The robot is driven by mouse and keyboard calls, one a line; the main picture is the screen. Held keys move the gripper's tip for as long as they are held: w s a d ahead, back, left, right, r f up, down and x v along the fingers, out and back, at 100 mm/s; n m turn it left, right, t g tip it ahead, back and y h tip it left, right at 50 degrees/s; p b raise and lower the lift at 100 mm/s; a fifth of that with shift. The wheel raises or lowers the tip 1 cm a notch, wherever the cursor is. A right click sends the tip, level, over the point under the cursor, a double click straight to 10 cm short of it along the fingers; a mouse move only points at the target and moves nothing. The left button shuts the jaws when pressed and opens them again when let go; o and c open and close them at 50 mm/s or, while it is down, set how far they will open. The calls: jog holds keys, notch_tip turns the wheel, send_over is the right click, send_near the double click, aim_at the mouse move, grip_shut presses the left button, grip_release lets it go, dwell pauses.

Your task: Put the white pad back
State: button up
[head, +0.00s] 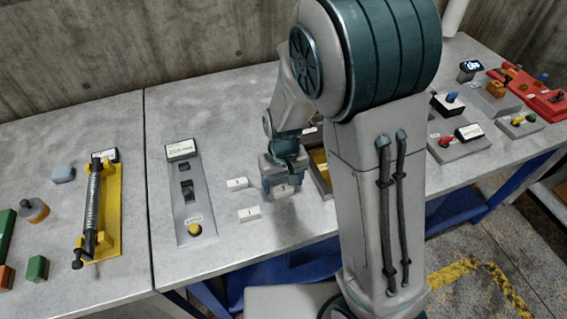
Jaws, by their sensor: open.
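Small white pads with dark marks lie on the grey table: one (237,183) left of my gripper, and another (249,213) nearer the front edge. A third pale piece (281,190) shows between the fingers of my gripper (281,192), which points down at the table. The fingers are open. I cannot tell whether they touch this piece. Behind my arm is a dark-edged tray with a yellow inside (320,158), mostly hidden.
Control boxes (454,146) and a red device (535,95) fill the right.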

aim_at(283, 188)
notch_tip(283, 188, up, 10)
jog(key=s+d+r+m+t, duration=0.3)
jog(key=s+d+r, duration=0.5)
jog(key=s+d, duration=0.4)
jog(key=shift+s, duration=0.45)
dwell(2.1)
